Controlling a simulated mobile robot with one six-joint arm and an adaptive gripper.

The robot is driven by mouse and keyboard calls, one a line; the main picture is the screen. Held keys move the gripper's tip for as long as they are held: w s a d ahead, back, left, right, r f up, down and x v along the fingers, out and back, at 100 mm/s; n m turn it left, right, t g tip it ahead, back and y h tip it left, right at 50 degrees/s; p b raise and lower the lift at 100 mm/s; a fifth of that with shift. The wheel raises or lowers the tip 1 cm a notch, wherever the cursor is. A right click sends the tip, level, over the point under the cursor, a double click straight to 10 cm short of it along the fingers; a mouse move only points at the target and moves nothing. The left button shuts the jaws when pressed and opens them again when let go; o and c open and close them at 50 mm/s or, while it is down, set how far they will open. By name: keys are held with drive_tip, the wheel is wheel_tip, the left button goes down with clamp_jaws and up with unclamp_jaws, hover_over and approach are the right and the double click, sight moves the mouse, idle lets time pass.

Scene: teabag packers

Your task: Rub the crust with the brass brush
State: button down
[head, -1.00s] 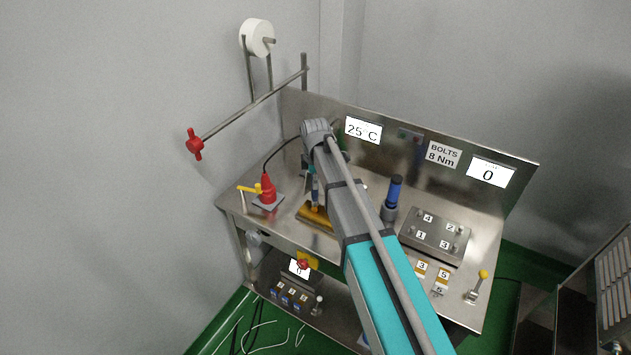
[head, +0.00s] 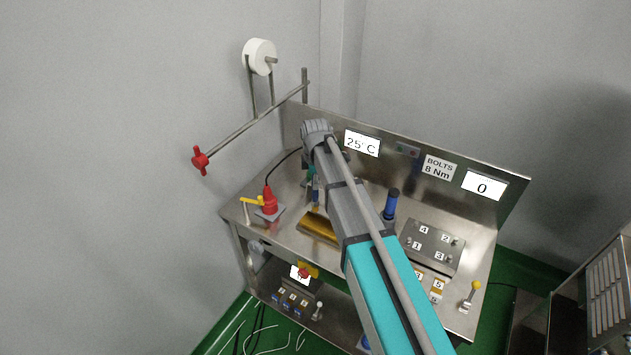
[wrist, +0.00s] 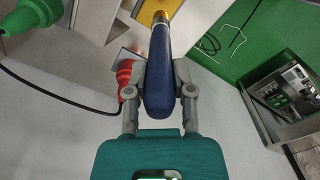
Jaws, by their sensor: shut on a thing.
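My gripper (wrist: 159,82) is shut on a blue-handled tool (wrist: 159,104) with a metal neck, which I take for the brass brush. Its far end points at a golden-yellow bar (wrist: 150,10) at the top of the wrist view. In the head view the tool (head: 315,188) hangs below my wrist, behind the golden bar (head: 318,228) on the steel bench. The bristles are too small to make out, and I cannot tell if they touch the bar. I cannot make out the crust; my arm covers the bar's right end.
A red cone-shaped tool (head: 269,201) with a black cable and a yellow lever (head: 252,200) stand left of the bar. A blue-handled cylinder (head: 391,203) and a numbered bolt plate (head: 432,247) are right of my arm. A steel back panel (head: 407,170) rises behind.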

idle(0.3)
drive_tip(key=shift+r+p, duration=1.5)
drive_tip(key=shift+r, duration=0.05)
drive_tip(key=shift+d+f, duration=0.1)
drive_tip(key=shift+s+d+f+b, duration=0.2)
drive_tip(key=shift+s+d, duration=0.3)
drive_tip(key=shift+d, duration=0.35)
drive_tip(key=shift+s+d+f+b, duration=0.2)
drive_tip(key=shift+s+d, duration=0.25)
drive_tip(key=shift+d, duration=0.4)
drive_tip(key=shift+s+d+f+b, duration=0.2)
drive_tip(key=shift+s+d, duration=0.3)
drive_tip(key=shift+d, duration=0.35)
drive_tip(key=shift+r, duration=0.1)
